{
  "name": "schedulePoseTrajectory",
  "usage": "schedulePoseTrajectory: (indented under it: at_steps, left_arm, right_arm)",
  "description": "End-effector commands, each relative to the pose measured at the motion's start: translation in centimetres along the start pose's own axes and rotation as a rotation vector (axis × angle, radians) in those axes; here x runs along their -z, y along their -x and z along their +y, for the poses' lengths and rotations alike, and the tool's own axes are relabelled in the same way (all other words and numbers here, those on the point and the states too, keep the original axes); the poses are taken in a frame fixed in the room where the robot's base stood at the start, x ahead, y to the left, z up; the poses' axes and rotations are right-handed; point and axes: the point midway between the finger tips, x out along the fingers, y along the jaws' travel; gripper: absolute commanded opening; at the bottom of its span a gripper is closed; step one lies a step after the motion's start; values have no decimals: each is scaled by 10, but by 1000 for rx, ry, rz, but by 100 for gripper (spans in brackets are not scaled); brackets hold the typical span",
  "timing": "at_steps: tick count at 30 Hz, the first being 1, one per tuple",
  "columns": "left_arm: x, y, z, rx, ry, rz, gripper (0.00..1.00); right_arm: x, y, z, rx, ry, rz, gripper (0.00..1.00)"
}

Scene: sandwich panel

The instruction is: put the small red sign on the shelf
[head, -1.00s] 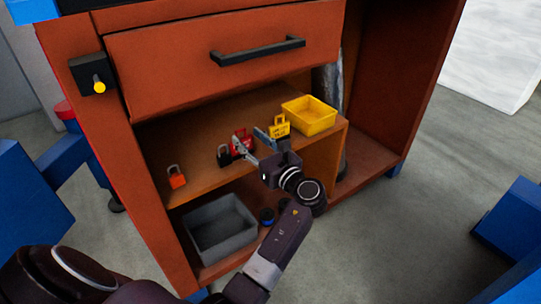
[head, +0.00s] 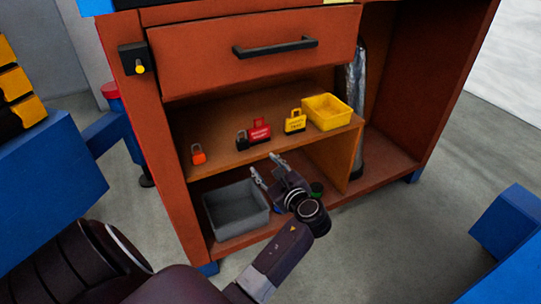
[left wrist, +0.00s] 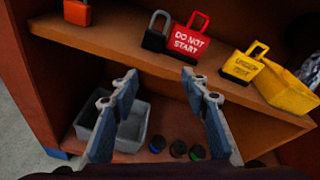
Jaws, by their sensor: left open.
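The small red sign (head: 259,131) stands upright on the wooden shelf (head: 226,153) of the orange cabinet, between a black padlock and a yellow sign. In the left wrist view the red sign (left wrist: 189,38) reads "DO NOT START" and has a handle loop on top. My left gripper (head: 265,166) is open and empty, just in front of and below the shelf edge. In the left wrist view its two fingers (left wrist: 160,80) are spread below the red sign, apart from it. My right gripper is not in view.
The shelf also holds an orange padlock (head: 198,154), a black padlock (head: 242,140), a yellow sign (head: 295,121) and a yellow bin (head: 327,111). A grey bin (head: 236,208) and small round items (left wrist: 178,149) are below. A closed drawer (head: 255,55) is above.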

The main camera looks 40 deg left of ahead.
Motion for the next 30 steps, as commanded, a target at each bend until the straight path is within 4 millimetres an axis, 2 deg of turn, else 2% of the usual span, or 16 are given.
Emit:
schedulePoseTrajectory:
  at_steps: [1, 3, 5, 8, 12, 15, 18, 21, 24, 30]
  left_arm:
    - [16, 8, 26, -25, 123, 76, 42]
    - [39, 23, 56, -77, 322, 192, 42]
    - [58, 40, 80, -137, 486, 288, 42]
    - [85, 76, 115, -267, 740, 444, 42]
    - [112, 143, 158, -518, 1046, 631, 42]
    - [121, 195, 182, -718, 1204, 727, 42]
    - [122, 238, 197, -893, 1307, 785, 42]
    - [120, 268, 206, -1016, 1362, 813, 42]
    - [118, 282, 210, -1079, 1387, 823, 42]
    - [118, 285, 211, -1093, 1394, 824, 42]
  right_arm:
    - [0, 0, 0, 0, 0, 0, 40]
    - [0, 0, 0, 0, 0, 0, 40]
    - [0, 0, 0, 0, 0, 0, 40]
    - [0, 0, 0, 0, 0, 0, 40]
    - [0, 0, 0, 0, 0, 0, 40]
    - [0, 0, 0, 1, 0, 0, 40]
    - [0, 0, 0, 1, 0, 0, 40]
    - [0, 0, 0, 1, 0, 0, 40]
    - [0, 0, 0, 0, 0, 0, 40]
    - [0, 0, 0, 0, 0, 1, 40]
